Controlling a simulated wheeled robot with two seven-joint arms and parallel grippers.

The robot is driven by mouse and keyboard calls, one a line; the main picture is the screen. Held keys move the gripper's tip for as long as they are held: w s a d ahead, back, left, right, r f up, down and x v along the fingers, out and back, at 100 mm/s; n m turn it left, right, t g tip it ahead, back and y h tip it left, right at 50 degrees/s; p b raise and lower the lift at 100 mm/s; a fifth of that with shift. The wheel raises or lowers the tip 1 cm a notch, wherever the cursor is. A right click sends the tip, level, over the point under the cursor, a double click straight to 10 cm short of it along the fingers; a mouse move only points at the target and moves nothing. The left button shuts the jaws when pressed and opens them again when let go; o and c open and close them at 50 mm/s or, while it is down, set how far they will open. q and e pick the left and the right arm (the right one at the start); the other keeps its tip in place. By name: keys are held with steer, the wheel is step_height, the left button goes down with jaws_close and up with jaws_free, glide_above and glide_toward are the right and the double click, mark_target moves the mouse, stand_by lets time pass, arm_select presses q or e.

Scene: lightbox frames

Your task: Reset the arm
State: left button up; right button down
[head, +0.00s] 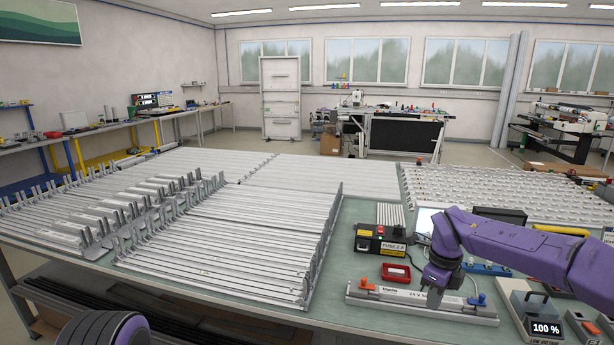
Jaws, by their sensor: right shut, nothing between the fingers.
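My right arm is purple and reaches in from the right edge. My right gripper (434,292) points down over a long silver bar fixture (385,293) near the front of the table. The gripper is shut and holds nothing. Its tips are at or just above the bar; I cannot tell whether they touch it.
Long silver frame profiles (225,235) cover the table's left and middle. A small red tray (396,273), a black-and-yellow fuse box (380,243) and a low-voltage unit (535,310) stand near the gripper. A panel of small lights (500,190) lies behind. Green tabletop (335,270) is bare left of the fixture.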

steer(key=s+f+n+t+h+b, duration=0.1)
steer(key=s+f+n+t+h, duration=0.3)
steer(key=f, duration=0.7)
steer(key=s+f+n+t+h+b, duration=0.25)
steer(key=s+f+n, duration=0.35)
steer(key=f, duration=0.6)
arm_select(q)
step_height(320, 180, down, 7)
steer(key=b, duration=0.3)
steer(key=shift+w, duration=0.4)
arm_select(e)
steer(key=s+f+n+g+y, duration=0.1)
steer(key=s+f+n, duration=0.2)
steer(key=s, duration=0.6)
steer(key=s+f+n+g+y, duration=0.1)
steer(key=s+f+n, duration=0.3)
steer(key=s, duration=0.6)
steer(key=s+f+n+g+y, duration=0.1)
steer(key=s+f+n, duration=0.2)
steer(key=s+f, duration=0.3)
steer(key=s, duration=0.3)
steer(key=shift+s+d+n, duration=0.15)
steer(key=shift+s+n, duration=0.05)
steer(key=shift+n, duration=0.2)
steer(key=shift+f+g, duration=0.1)
steer(key=shift+g, duration=0.15)
